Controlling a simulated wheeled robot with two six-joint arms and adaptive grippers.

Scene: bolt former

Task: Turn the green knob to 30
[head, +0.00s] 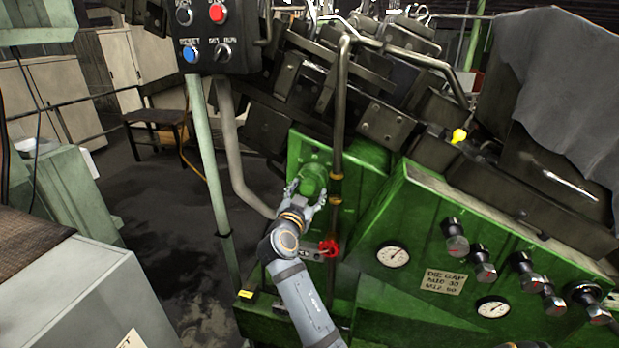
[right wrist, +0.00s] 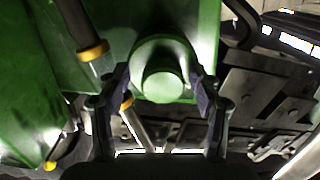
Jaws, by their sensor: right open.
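The green knob (head: 313,178) sticks out from the green machine's upright panel, left of a vertical dark pipe. In the right wrist view the knob (right wrist: 162,84) is a round green stub between my fingers. My right gripper (head: 306,190) is at the knob, open, with one finger on each side. In the right wrist view the right gripper (right wrist: 163,92) straddles the knob; I cannot tell whether the fingers touch it. No scale marks can be read on the knob. My left gripper is not in view.
A red valve handle (head: 328,249) sits just right of my right forearm. The vertical pipe (head: 339,130) runs close beside the knob. A button box (head: 214,38) hangs upper left.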

